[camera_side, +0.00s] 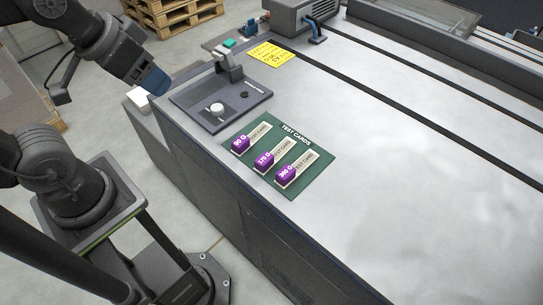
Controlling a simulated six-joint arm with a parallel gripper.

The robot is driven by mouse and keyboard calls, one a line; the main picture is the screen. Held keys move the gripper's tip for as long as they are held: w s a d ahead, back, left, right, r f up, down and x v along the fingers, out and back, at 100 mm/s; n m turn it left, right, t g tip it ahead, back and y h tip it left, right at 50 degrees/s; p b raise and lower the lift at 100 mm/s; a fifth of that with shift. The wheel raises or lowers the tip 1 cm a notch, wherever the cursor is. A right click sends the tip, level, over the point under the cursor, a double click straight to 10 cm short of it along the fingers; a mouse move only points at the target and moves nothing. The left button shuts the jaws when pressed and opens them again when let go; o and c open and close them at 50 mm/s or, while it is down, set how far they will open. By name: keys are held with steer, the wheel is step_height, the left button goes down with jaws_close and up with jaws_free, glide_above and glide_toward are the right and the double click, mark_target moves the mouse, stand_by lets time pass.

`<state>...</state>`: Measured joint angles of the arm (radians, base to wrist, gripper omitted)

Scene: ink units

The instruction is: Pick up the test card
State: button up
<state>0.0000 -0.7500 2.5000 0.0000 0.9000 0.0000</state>
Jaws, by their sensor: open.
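Three test cards lie side by side on a green mat (318,160) labelled "TEST CARDS", near the front edge of the metal table. Each is a pale strip with a purple block at its lower left end: the left card (258,132), the middle card (281,151) and the right card (304,166). The block labels are small; the left seems to read 80 G and the right 300 G. My gripper (150,82) is at the upper left, off the table's edge and well apart from the cards. It is open, with nothing seen in it; its fingertips are hard to make out.
A dark tray device (190,101) with a white knob (217,109) and a raised arm stands between my gripper and the mat. A yellow note (272,54) and a grey motor unit (300,17) are behind. The table right of the mat is clear.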

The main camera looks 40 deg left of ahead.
steer(key=o, duration=0.3)
steer(key=shift+o, duration=0.2)
steer(key=m+g, duration=0.6)
steer(key=m, duration=1.1)
glide_above(264, 158)
step_height(264, 158, down, 15)
step_height(264, 158, down, 14)
steer(key=shift+r, duration=0.2)
